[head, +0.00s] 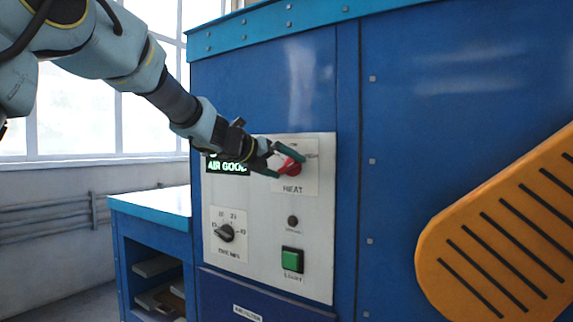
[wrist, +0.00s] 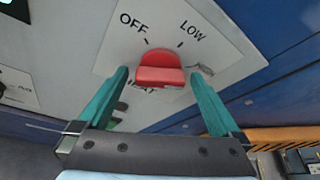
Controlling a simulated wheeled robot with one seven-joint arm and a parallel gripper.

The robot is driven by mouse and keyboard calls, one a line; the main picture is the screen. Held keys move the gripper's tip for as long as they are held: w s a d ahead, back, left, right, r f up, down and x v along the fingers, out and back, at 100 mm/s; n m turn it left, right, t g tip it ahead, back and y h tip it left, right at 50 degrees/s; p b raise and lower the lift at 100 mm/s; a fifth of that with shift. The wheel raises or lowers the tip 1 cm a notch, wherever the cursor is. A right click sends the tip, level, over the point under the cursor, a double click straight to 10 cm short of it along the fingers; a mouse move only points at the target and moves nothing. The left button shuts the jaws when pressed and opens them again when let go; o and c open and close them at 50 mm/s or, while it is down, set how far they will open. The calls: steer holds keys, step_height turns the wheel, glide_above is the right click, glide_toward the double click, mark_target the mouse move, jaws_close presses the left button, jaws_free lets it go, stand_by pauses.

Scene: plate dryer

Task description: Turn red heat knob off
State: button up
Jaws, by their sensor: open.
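The red heat knob (head: 291,167) sits on a white plate marked HEAT on the control panel. In the wrist view the knob (wrist: 160,66) shows its grip bar lying roughly across the picture. OFF is printed above left of it and LOW above right. A mark at the right is partly hidden by a finger. Which mark the knob points to I cannot tell for sure. My gripper (head: 280,162) is open at the knob. In the wrist view its green fingers (wrist: 160,76) stand on either side of the knob, with visible gaps.
A dark knob (head: 226,233), a small dark button (head: 292,220) and a green button (head: 292,259) are on the same panel (head: 265,230). A lit display (head: 228,166) reads AIR GOOD. An orange slotted guard (head: 500,235) stands out at the right. Blue shelving (head: 152,205) is at the left.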

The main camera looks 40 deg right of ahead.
steer(key=shift+d+f, duration=0.15)
steer(key=shift+d, duration=0.3)
steer(key=c, duration=1.3)
